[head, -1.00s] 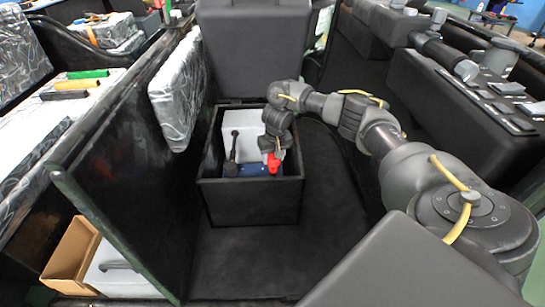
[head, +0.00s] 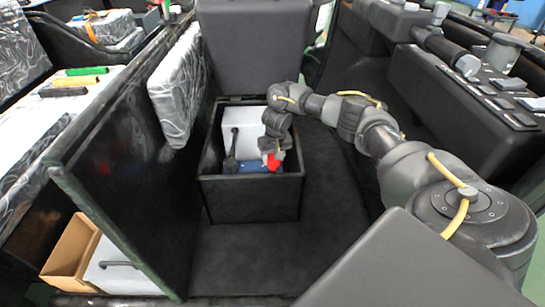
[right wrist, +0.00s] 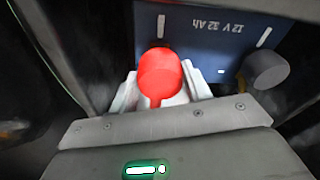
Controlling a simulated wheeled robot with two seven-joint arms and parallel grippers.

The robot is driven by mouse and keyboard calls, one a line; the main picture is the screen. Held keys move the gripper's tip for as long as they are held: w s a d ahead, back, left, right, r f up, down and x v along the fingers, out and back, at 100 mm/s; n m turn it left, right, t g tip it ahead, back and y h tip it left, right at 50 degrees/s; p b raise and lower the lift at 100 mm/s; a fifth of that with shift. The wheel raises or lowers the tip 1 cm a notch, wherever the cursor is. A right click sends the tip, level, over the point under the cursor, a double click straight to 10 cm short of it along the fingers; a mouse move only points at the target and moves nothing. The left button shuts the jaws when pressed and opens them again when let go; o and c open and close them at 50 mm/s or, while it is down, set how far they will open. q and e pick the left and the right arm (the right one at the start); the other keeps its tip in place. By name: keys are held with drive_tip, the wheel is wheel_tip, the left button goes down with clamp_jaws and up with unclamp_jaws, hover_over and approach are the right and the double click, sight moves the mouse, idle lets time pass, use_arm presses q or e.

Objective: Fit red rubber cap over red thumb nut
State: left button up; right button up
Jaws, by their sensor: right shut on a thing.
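My right gripper (head: 272,156) reaches down into the open black box from the right. It is shut on the red rubber cap (head: 273,163), which also shows between the pale fingers in the right wrist view (right wrist: 161,75). Beyond the cap lies a blue battery (right wrist: 215,38) marked 12 V 32 Ah, which shows as a blue strip in the head view (head: 250,167). A grey round knob or cap (right wrist: 265,69) is at the battery's right in the wrist view. I cannot make out the red thumb nut; it may be hidden by the cap. My left gripper is out of view.
The black box (head: 251,198) has high walls close around my right gripper. A white block (head: 241,129) and a black-handled part (head: 232,155) stand inside it. A tall dark panel (head: 130,165) rises at the left.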

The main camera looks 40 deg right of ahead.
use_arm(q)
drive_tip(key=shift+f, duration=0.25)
use_arm(e)
drive_tip(key=shift+f, duration=1)
drive_tip(key=o, duration=1)
drive_tip(key=r, duration=0.2)
drive_tip(key=r+p, duration=0.1)
drive_tip(key=r, duration=0.3)
drive_tip(key=shift+s+a+p, duration=0.1)
drive_tip(key=shift+s+p, duration=0.25)
drive_tip(key=r, duration=0.1)
drive_tip(key=r+p, duration=0.2)
drive_tip(key=r, duration=0.1)
drive_tip(key=shift+s+a, duration=0.1)
drive_tip(key=shift+s, duration=0.2)
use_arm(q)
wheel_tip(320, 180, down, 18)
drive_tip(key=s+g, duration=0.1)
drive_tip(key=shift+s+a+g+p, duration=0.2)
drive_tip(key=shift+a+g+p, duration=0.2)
use_arm(e)
drive_tip(key=shift+s+r, duration=0.1)
drive_tip(key=shift+r, duration=0.2)
